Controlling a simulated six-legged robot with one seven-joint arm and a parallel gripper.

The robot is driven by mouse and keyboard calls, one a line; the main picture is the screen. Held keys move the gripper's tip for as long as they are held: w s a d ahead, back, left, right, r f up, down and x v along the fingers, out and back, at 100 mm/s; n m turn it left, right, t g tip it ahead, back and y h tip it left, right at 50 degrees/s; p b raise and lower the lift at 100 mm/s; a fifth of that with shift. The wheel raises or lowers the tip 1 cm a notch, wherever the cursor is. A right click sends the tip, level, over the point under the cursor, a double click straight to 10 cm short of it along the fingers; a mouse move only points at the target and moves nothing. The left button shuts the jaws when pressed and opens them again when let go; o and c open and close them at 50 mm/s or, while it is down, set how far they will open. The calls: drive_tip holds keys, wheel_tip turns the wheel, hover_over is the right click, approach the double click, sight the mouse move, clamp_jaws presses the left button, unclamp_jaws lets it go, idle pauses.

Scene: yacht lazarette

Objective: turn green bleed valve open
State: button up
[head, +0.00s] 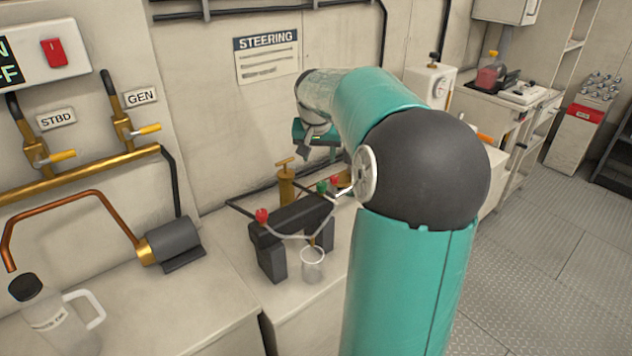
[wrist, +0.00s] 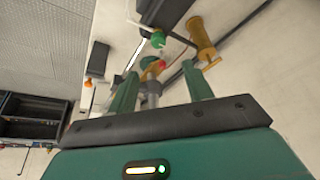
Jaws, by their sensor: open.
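The green bleed valve (head: 321,187) has a small green knob on the black steering unit (head: 300,222) on the bench, partly behind my arm. In the wrist view a green knob (wrist: 158,40) shows beyond the fingertips, a little above the gap between them. My gripper (wrist: 160,82) is open, with two teal fingers apart and nothing between them. In the head view my gripper hangs above the far side of the unit, apart from the valve, and its fingertips are hard to make out.
A red knob (head: 262,215) tops the unit's near left end, and another red knob (head: 336,180) is close to the green one. A brass cylinder with a T-handle (head: 286,185) stands behind. A clear cup (head: 313,266) stands in front. A bottle (head: 55,318) is at lower left.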

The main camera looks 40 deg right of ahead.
sight(322, 183)
drive_tip(key=x, duration=1.3)
drive_tip(key=shift+d+f, duration=0.1)
drive_tip(key=shift+d, duration=0.1)
drive_tip(key=c, duration=1)
